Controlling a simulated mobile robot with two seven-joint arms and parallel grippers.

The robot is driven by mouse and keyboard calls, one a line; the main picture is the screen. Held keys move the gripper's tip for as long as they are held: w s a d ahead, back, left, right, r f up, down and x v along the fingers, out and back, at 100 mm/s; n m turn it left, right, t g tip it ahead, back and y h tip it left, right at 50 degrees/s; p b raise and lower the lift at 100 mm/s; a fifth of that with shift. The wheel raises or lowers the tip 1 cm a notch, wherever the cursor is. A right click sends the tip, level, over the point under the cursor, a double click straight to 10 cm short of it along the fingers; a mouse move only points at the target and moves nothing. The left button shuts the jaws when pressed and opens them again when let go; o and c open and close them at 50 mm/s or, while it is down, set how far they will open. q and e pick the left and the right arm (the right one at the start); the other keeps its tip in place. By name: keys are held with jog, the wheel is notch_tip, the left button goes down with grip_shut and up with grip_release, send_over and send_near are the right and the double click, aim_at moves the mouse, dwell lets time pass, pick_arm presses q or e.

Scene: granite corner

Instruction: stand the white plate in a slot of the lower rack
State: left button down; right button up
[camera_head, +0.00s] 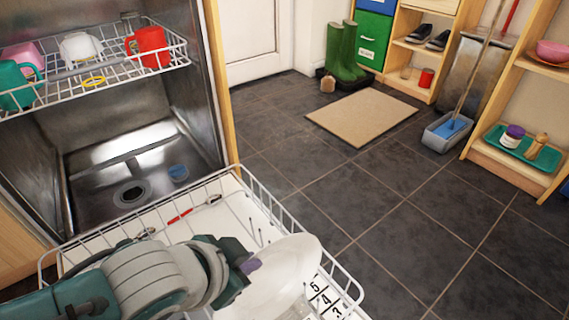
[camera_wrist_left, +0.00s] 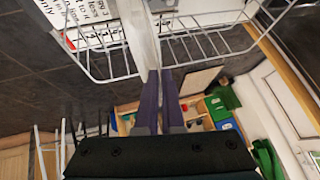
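The white plate (camera_head: 288,272) is tilted over the right part of the lower rack (camera_head: 262,190), beside the slot numbers 5, 4 and 3 (camera_head: 325,299). My left gripper (camera_head: 251,266) is shut on the plate's edge. In the left wrist view, the purple fingers (camera_wrist_left: 160,92) close on the plate (camera_wrist_left: 141,35), which appears nearly edge-on. The plate and my arm hide much of the rack's front and slots. I cannot tell whether the plate's lower edge touches the rack. My right gripper is not in view.
The upper rack (camera_head: 100,75) holds a red mug (camera_head: 151,47), a teal mug (camera_head: 14,88) and other cups. A red-handled utensil (camera_head: 181,216) lies in the lower rack.

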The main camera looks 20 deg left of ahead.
pick_arm(q)
jog(key=shift+f, duration=0.15)
jog(key=c, duration=1.1)
grip_release()
jog(key=shift+w, duration=0.1)
jog(key=shift+o, duration=0.7)
jog(key=p+v, duration=0.7)
jog(key=v, duration=0.3)
jog(key=shift+p, duration=0.3)
